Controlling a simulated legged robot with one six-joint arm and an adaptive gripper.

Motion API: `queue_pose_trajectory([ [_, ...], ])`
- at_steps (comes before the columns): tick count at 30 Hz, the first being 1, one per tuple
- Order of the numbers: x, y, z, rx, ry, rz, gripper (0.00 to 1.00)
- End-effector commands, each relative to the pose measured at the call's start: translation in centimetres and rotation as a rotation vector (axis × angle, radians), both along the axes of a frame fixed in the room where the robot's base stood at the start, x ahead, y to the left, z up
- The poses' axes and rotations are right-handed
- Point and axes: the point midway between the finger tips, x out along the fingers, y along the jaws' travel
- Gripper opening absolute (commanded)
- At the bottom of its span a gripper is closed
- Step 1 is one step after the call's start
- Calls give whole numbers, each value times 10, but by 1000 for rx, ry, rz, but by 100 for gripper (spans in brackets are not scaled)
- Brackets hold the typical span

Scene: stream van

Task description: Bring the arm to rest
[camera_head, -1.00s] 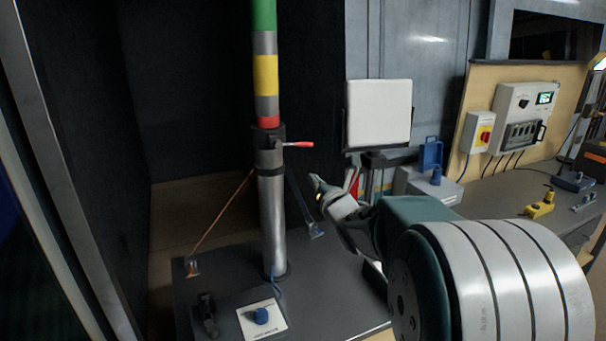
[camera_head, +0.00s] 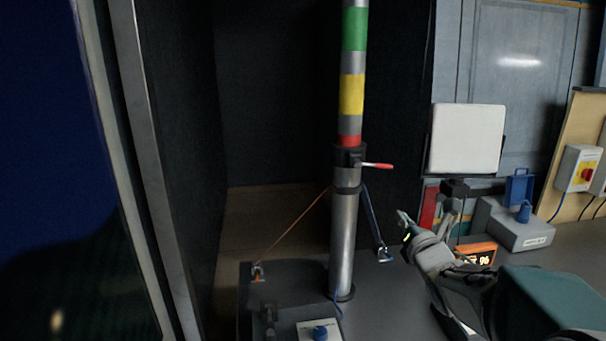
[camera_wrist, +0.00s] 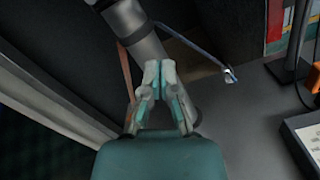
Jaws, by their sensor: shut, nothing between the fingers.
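My gripper (camera_head: 405,222) is at the lower right of the head view, to the right of the mast, with my teal forearm behind it. It is shut and holds nothing. In the wrist view my gripper (camera_wrist: 157,68) has its fingertips together, and the mast's grey tube (camera_wrist: 130,22) passes behind and above them. The mast (camera_head: 343,240) stands upright with green, yellow and red bands and a red-handled clamp lever (camera_head: 378,166). Whether the fingertips are near the tube in depth is hard to tell.
A blue strap (camera_head: 373,220) and an orange strap (camera_head: 295,232) run down from the mast to the dark bench (camera_head: 385,300). A blue knob (camera_head: 320,333) sits in front.

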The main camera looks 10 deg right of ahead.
Motion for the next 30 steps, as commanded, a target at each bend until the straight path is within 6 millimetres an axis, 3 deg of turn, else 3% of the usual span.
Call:
queue_pose_trajectory([
  [5,-15,12,2,295,84,-75,0],
  [14,-68,40,-15,1026,229,-324,0],
  [23,-145,81,-43,1730,307,-682,0],
  [30,-218,121,-69,2197,316,-1076,0],
])
